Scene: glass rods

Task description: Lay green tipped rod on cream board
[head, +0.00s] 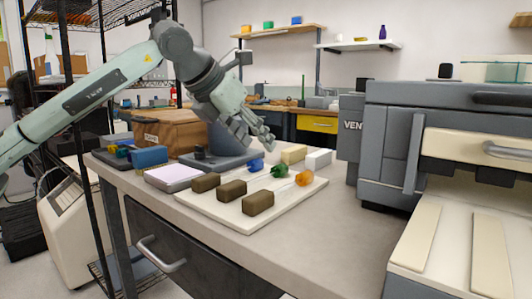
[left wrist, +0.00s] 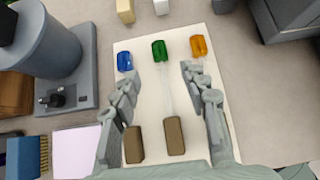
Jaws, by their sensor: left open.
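The green tipped rod has a green end (head: 279,170) and a thin clear shaft. In the left wrist view its green end (left wrist: 159,50) is at the far side, and the shaft runs toward a brown block (left wrist: 175,135). The cream board (head: 290,205) lies on the bench under the rods and blocks; it also shows in the left wrist view (left wrist: 145,95). My left gripper (head: 257,140) is open and empty above the board. In its wrist view the fingers (left wrist: 160,72) appear on either side of the green rod's shaft, apart from it. My right gripper is out of view.
A blue tipped rod (head: 255,165) and an orange tipped rod (head: 304,178) flank the green one. Brown blocks (head: 258,203) stand along the board's near side. A white pad (head: 174,178), a grey device (head: 220,160) and small pale blocks (head: 318,159) are close by. A large grey machine (head: 390,150) stands right.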

